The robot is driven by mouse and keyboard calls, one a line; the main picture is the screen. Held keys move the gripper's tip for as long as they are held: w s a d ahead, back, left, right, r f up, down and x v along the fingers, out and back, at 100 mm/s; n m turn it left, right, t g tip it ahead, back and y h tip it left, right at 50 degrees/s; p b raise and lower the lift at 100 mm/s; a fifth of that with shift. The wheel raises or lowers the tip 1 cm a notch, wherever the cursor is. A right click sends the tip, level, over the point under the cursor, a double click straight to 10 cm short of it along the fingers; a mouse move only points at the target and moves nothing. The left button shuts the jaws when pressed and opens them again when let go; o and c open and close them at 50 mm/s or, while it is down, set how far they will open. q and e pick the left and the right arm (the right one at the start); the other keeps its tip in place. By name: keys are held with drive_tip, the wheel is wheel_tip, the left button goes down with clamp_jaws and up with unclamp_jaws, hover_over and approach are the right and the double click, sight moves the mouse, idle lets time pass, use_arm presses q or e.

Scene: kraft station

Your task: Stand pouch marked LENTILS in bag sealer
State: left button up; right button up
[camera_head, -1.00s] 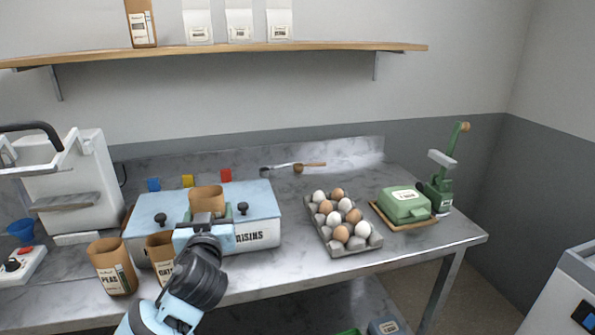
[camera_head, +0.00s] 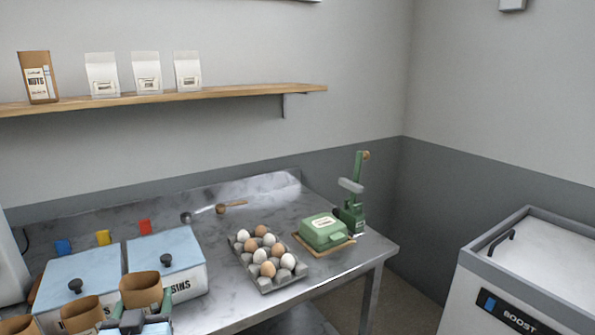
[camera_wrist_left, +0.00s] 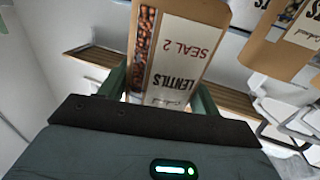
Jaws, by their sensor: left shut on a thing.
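A kraft pouch (camera_head: 141,288) is in my left gripper (camera_head: 138,312) at the lower left of the head view. The left wrist view shows its window and the words LENTILS and SEAL 2 on the pouch (camera_wrist_left: 180,55); it sits between the green fingers of the left gripper (camera_wrist_left: 160,98), which is shut on it. Its top is open in the head view. I cannot tell for sure which machine is the bag sealer. The white machine at the far left is mostly cut off. A green lever device (camera_head: 352,205) stands at the counter's right end. My right gripper is not in view.
Another kraft pouch (camera_head: 82,315) stands at the lower left. Blue-lidded bins (camera_head: 165,250) lie behind the held pouch. An egg carton (camera_head: 266,262) and a green box (camera_head: 323,232) are on the counter. A wall shelf (camera_head: 230,93) holds several pouches. A BOOST appliance (camera_head: 535,270) stands at right.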

use_arm(q)
drive_tip(key=s+d+f+m+h, duration=0.1)
drive_tip(key=s+d+f+h, duration=0.1)
drive_tip(key=s, duration=0.4)
drive_tip(key=s+d+f+m+h+b, duration=0.1)
drive_tip(key=s+d+f+h, duration=0.2)
drive_tip(key=s+d+f, duration=0.1)
drive_tip(key=shift+s+d+f+m+t, duration=0.35)
drive_tip(key=shift+s+d, duration=0.45)
drive_tip(key=shift+s, duration=0.45)
drive_tip(key=shift+a, duration=0.15)
